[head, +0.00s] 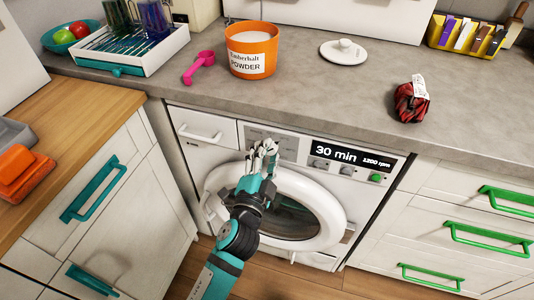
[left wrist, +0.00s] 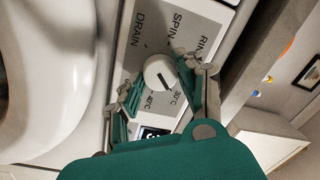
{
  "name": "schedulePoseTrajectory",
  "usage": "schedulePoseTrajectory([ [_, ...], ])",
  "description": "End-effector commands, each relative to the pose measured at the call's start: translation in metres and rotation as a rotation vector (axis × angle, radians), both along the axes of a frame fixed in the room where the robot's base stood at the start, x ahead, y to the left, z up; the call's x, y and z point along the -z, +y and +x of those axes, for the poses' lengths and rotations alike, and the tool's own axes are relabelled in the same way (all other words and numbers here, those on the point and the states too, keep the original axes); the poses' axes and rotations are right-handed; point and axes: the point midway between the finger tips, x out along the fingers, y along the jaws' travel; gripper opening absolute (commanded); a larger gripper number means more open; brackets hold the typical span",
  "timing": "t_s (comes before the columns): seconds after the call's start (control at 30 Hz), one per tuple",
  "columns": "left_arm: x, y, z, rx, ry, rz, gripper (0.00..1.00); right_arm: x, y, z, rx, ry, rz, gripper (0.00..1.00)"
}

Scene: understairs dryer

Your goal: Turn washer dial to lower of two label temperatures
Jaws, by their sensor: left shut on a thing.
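The white washer (head: 290,212) stands under the counter, its round door closed. My left gripper (head: 264,150) is at the left part of its control panel and hides the dial in the head view. In the left wrist view, my left gripper (left wrist: 160,80) has its fingers on both sides of the round white dial (left wrist: 160,71) and is shut on it. The dial's dark pointer line slants toward the lower-right side. DRAIN, SPIN, a partly hidden RIN..., 30°C and 40°C are printed around it. A red-and-black cloth bundle (head: 407,105) with a white label (head: 419,86) lies on the counter; its print is unreadable.
The washer display (head: 347,157) reads 30 min and 1200 rpm, above small knobs and a green button (head: 376,178). An orange powder tub (head: 252,52), pink scoop (head: 199,68) and white lid (head: 343,50) sit on the counter. Drawers with teal and green handles flank the washer.

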Motion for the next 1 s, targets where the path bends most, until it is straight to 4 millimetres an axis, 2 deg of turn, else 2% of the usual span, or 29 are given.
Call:
schedulePoseTrajectory([
  [0.43, 0.0009, -0.0004, -0.0003, 0.001, -0.002, 0.013, 0.04, 0.0014, -0.0002, -0.0015, -0.001, 0.002, -0.001, 0.0],
  [0.47, 0.0009, -0.0004, -0.0003, 0.001, -0.002, 0.013, 0.38, 0.0014, -0.0002, -0.0014, -0.001, 0.002, -0.001, 0.0],
  [0.63, 0.0007, -0.0003, -0.0003, 0.001, -0.003, 0.012, 0.6, 0.0012, -0.0002, -0.0013, -0.001, 0.002, -0.001, 0.0],
  [0.87, 0.0004, -0.0001, -0.0002, 0.001, -0.003, 0.012, 0.6, 0.0003, 0.0009, -0.0004, 0.0, 0.001, 0.002, 0.0],
  [1.0, 0.0015, 0.0016, -0.0069, 0.001, -0.001, 0.011, 0.6, 0.0002, 0.0017, -0.0004, 0.001, 0.001, 0.003, 0.0],
])
